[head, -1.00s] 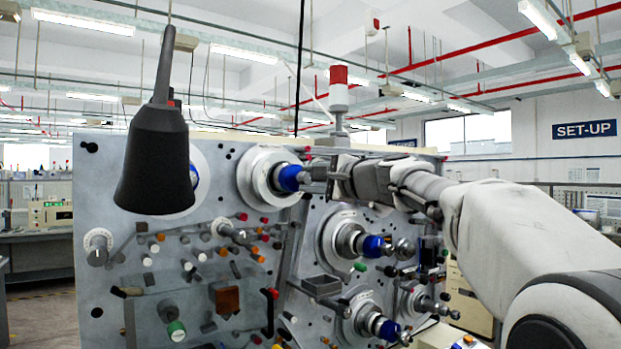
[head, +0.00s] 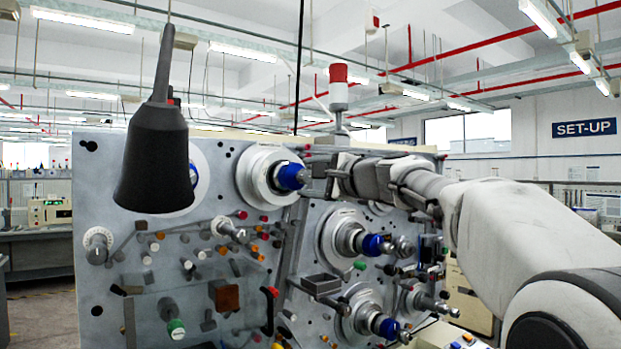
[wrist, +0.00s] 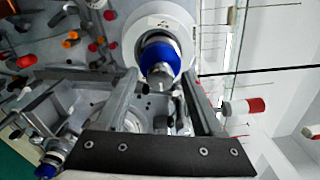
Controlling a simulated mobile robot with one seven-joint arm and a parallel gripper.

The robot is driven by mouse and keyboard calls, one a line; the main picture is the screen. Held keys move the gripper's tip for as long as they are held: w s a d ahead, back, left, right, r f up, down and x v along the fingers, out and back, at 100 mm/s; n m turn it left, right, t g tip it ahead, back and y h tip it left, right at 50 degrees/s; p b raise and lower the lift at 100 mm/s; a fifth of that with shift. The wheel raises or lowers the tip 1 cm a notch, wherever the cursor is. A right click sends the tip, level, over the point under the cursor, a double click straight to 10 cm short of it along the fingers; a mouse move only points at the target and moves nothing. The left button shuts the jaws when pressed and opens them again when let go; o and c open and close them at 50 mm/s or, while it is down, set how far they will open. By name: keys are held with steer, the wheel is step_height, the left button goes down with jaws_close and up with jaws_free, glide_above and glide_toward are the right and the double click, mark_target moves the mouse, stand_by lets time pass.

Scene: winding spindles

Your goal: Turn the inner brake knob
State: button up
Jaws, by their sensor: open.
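A blue knob with a grey metal end (head: 291,177) sticks out of the round grey hub at the top middle of the machine panel. It also shows large in the wrist view (wrist: 159,60), in front of its pale disc. My gripper (head: 309,172) is at this knob's outer end, coming from the right. In the wrist view, my open fingers (wrist: 164,85) stand on the left and right of the knob's grey end, with nothing clamped. Other blue knobs sit lower on the right (head: 373,245) and (head: 388,328). I cannot tell which knob is the inner brake one.
Several small coloured pegs and a grey tray (head: 320,284) stick out from the panel below my gripper. A red and white signal light (head: 338,88) stands behind the panel top.

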steer(key=b+v, duration=0.5)
steer(key=v, duration=1.2)
steer(key=shift+s+d, duration=0.2)
steer(key=s+f+n+g+h, duration=0.3)
steer(key=s+f, duration=0.5)
steer(key=f, duration=0.6)
steer(key=s+d+f+n+g+h, duration=0.1)
steer(key=s+f+n+g+h, duration=0.2)
steer(key=f, duration=1)
steer(key=s+d+f+n+g+h, duration=0.1)
steer(key=s+f+n+g+h, duration=0.2)
steer(key=s+f+n, duration=0.4)
steer(key=s+f+h, duration=0.1)
steer(key=s+f, duration=0.5)
steer(key=f, duration=0.1)
steer(key=shift+s+f+n, duration=0.3)
steer(key=shift+f+n, duration=0.05)
steer(key=shift+n, duration=0.05)
steer(key=shift+d, duration=0.15)
